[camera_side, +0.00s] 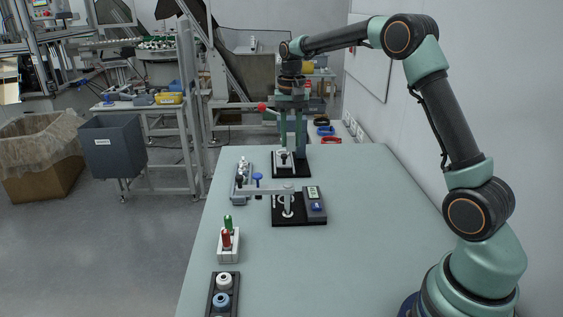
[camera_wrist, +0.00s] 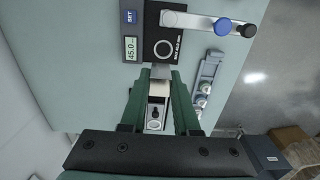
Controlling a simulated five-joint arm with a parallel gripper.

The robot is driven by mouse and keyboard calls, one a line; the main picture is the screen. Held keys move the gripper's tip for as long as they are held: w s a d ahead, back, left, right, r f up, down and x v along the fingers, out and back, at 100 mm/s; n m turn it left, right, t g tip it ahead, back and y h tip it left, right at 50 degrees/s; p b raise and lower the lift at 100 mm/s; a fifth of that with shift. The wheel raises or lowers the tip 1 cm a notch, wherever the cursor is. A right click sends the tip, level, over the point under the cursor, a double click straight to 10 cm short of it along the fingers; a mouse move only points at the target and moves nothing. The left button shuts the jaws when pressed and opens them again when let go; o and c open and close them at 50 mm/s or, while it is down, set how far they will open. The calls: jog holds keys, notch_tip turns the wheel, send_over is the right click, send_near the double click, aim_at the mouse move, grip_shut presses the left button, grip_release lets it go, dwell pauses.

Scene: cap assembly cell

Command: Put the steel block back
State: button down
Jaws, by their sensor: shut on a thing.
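My gripper (camera_wrist: 162,77) points down and is shut on the steel block (camera_wrist: 161,71), a small grey piece that shows between the green fingertips in the wrist view. Much of the block is hidden by the fingers. In the side view my gripper (camera_side: 291,145) is at the far end of the table, over a pale fixture (camera_side: 284,164) on a black base. The pale fixture also shows between the fingers in the wrist view (camera_wrist: 154,122). I cannot tell whether the block touches it.
A measuring station (camera_side: 314,205) with a 45.0 display (camera_wrist: 131,48) and a grey swing arm (camera_wrist: 190,22) stands close by. A silver tray (camera_wrist: 207,77) with several round parts is beside it. A white holder (camera_side: 229,247) and dark rack (camera_side: 213,290) stand nearer. The table's right side is clear.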

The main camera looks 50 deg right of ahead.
jog(key=s+a+f, duration=0.3)
jog(key=s+f, duration=0.7)
jog(key=s, duration=0.3)
jog(key=shift+s+a+f, duration=0.1)
jog(key=shift+f, duration=1.65)
jog(key=shift+s+a+f, duration=0.1)
jog(key=shift+f, duration=1.6)
jog(key=shift+f, duration=0.35)
jog(key=shift+f, duration=0.25)
jog(key=shift+f, duration=0.1)
jog(key=c, duration=0.6)
grip_release()
jog(key=shift+o, duration=0.2)
